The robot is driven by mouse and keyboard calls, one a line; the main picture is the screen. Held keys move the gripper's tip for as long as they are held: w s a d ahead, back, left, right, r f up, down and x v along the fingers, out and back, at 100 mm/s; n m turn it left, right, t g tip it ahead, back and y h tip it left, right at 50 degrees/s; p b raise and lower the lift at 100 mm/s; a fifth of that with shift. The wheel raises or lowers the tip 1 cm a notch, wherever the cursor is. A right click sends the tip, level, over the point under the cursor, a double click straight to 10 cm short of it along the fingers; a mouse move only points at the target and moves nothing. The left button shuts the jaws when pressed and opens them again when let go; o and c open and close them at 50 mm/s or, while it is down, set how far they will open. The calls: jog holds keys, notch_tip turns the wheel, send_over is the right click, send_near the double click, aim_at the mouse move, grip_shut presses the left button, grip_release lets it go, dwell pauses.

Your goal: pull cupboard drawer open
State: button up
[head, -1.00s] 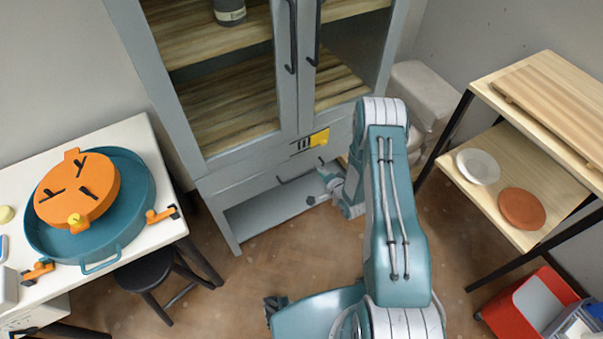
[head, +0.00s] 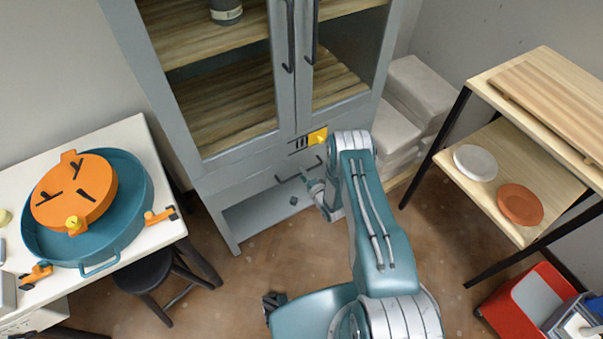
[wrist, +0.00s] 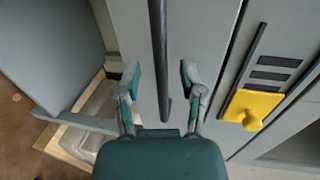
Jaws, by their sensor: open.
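The grey cupboard (head: 205,165) stands ahead, with its drawer (head: 245,190) low down under the glass doors. The drawer front looks level with the cupboard face. Its dark bar handle (head: 284,179) runs across the front and shows partly past my arm. My gripper (head: 308,182) is at the drawer front. In the wrist view the handle (wrist: 159,50) runs upright between the two open fingers (wrist: 159,75), with one finger on each side. A gap shows on both sides of the bar, and neither finger clearly touches it.
A yellow knobbed plate (wrist: 252,106) beside dark slots sits just above the drawer. An open bottom shelf (head: 262,214) lies below. White boxes (head: 412,100) stand right of the cupboard. A white table (head: 110,140) with a stool (head: 145,275) is left, a wooden rack (head: 500,150) right.

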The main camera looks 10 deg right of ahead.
jog(key=shift+w+a+f, duration=0.15)
jog(key=shift+w+a, duration=0.1)
jog(key=shift+w, duration=0.4)
grip_shut()
jog(key=shift+s, duration=0.1)
